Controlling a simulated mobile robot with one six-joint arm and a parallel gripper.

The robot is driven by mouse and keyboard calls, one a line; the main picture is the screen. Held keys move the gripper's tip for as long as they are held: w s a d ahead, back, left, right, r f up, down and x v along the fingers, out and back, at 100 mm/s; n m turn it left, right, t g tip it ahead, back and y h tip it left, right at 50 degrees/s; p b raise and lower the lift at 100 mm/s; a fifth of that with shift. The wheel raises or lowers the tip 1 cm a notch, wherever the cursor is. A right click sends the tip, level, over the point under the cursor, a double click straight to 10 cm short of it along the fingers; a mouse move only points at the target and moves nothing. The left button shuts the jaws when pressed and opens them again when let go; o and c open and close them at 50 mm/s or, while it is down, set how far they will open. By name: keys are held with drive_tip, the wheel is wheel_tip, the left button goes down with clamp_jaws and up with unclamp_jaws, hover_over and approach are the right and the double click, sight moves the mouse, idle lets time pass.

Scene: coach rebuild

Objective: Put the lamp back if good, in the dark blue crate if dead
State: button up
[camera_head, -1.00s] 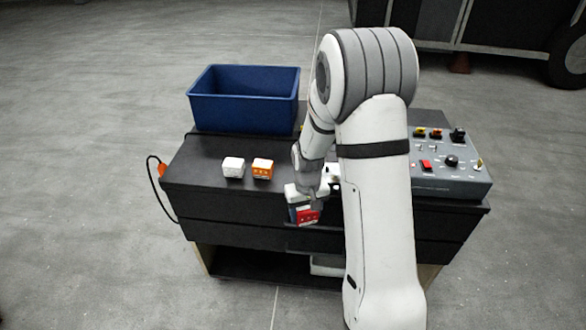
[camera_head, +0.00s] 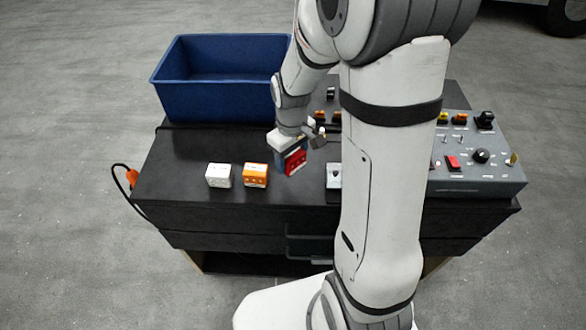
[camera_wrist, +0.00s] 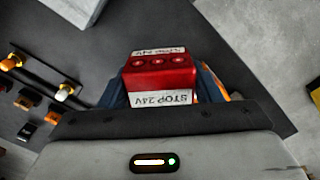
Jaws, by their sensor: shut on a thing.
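My gripper (camera_head: 291,158) is shut on a red block-shaped lamp (camera_head: 296,163) and holds it over the bench top, just right of the orange lamp. In the wrist view the red lamp (camera_wrist: 161,72) sits between dark blue fingers; its white label reads "STOP 24V". I cannot tell whether it is lit or dead. The dark blue crate (camera_head: 215,103) stands at the back left of the bench, its visible inside bare. A white lamp (camera_head: 218,175) and an orange lamp (camera_head: 255,175) stand side by side in front of it.
The black bench (camera_head: 180,150) carries a grey control panel (camera_head: 475,172) with switches and a red rocker at right. My arm hides the middle of the bench. A small grey plate (camera_head: 333,175) shows beside it.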

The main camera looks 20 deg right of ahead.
sight(293, 182)
wheel_tip(293, 182, down, 6)
drive_tip(key=shift+f, duration=0.15)
drive_tip(key=shift+d, duration=0.1)
drive_tip(key=shift+f, duration=0.15)
drive_tip(key=shift+f, duration=0.15)
drive_tip(key=o, duration=1.1)
drive_tip(key=shift+s, duration=0.1)
